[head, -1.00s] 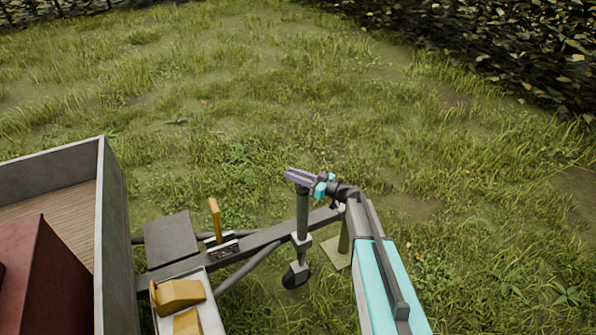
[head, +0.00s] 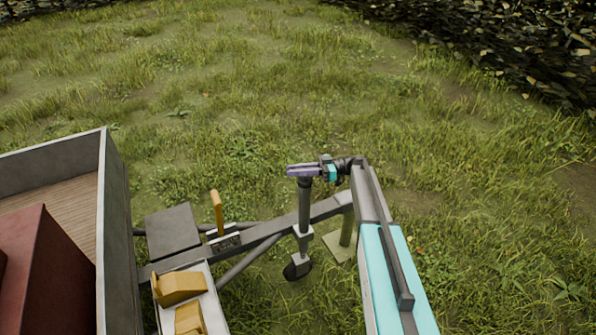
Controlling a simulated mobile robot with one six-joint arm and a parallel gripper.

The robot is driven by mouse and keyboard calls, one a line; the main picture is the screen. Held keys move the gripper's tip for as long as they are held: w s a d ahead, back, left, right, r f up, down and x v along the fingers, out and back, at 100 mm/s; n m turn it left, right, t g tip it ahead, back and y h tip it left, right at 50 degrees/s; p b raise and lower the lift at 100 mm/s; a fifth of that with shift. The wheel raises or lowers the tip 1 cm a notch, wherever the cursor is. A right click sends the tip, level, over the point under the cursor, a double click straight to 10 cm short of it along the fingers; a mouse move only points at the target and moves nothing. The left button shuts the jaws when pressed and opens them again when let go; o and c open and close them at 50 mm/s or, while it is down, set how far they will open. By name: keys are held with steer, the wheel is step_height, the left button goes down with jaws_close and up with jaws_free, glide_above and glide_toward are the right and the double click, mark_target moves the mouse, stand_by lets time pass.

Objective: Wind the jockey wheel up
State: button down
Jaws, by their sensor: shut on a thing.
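The jockey wheel (head: 297,270) hangs at the foot of a dark upright tube (head: 304,208) clamped to the trailer's drawbar (head: 268,233). Grass partly surrounds the wheel, and I cannot tell whether it touches the ground. A purple-grey crank handle (head: 299,171) sits across the top of the tube. My gripper (head: 318,170) reaches in from the right and is shut on the handle at the tube's top. The fingertips are small and partly hidden by the handle.
The trailer bed (head: 75,188) with a dark red box (head: 40,270) stands at left. A yellow lever (head: 217,212) rises from the drawbar. Yellow chocks (head: 180,288) lie in a pale tray. A post on a pale plate (head: 340,246) stands under the drawbar's end. Grass beyond is clear.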

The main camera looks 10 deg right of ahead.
steer(key=shift+w+d+n+g+b, duration=0.15)
steer(key=shift+d+n+g+b, duration=0.1)
steer(key=shift+n+g+b, duration=0.7)
steer(key=shift+g+b, duration=0.35)
steer(key=c, duration=1.9)
jaws_free()
steer(key=shift+o, duration=1.4)
steer(key=shift+f, duration=0.15)
steer(key=shift+s+a, duration=0.1)
steer(key=shift+s, duration=0.1)
